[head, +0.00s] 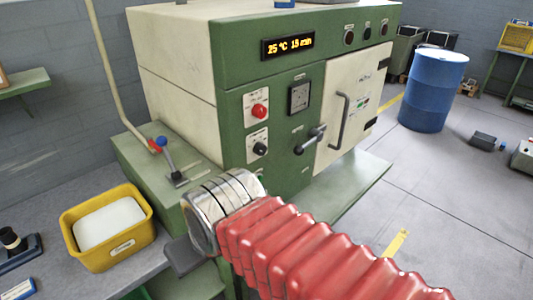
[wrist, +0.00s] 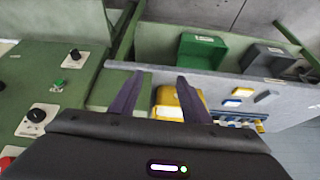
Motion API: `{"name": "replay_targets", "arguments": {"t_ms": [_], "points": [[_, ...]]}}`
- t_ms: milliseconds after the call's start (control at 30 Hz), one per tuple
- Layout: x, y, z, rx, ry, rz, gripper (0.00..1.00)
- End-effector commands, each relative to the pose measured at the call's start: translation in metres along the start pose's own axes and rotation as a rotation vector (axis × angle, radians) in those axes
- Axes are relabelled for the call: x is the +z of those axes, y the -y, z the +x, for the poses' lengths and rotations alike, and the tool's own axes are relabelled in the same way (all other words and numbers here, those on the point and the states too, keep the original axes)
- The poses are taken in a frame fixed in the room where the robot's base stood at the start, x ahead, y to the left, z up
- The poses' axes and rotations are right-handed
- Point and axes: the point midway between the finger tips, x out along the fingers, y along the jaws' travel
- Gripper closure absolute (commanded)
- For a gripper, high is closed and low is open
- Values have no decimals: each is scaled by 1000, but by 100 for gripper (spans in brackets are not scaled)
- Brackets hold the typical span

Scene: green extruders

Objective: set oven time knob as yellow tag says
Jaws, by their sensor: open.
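The green and cream oven (head: 205,70) stands in the head view. Its display (head: 288,46) reads 25 °C 15 min. On its front are a red knob (head: 259,110) and a black knob (head: 260,149), each on a white plate. The plates' lettering is too small to read, so I cannot tell which is the time knob. In the wrist view, a black knob (wrist: 37,115) and a cut-off red knob (wrist: 8,163) show at the left. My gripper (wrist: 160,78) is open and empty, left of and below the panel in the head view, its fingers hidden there. I cannot make out a yellow tag.
A lever (head: 167,160) with a blue ball stands on the green ledge beside my wrist. A yellow bin (head: 82,251) with white contents is on the bench at left. The oven door handle (head: 341,120) juts out. A blue drum (head: 432,90) stands at right on open floor.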

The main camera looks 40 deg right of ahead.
Motion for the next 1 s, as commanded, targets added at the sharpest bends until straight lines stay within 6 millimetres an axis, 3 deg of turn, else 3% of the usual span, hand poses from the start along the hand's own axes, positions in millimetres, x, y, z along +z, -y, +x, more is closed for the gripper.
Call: {"name": "replay_targets", "arguments": {"t_ms": [167,500,767,1000], "points": [[8,-6,11,-27,71,105,53],[23,-13,38,-185,265,482,53],[13,-23,50,-356,340,791,53],[-9,-47,56,-540,338,1077,53]]}}
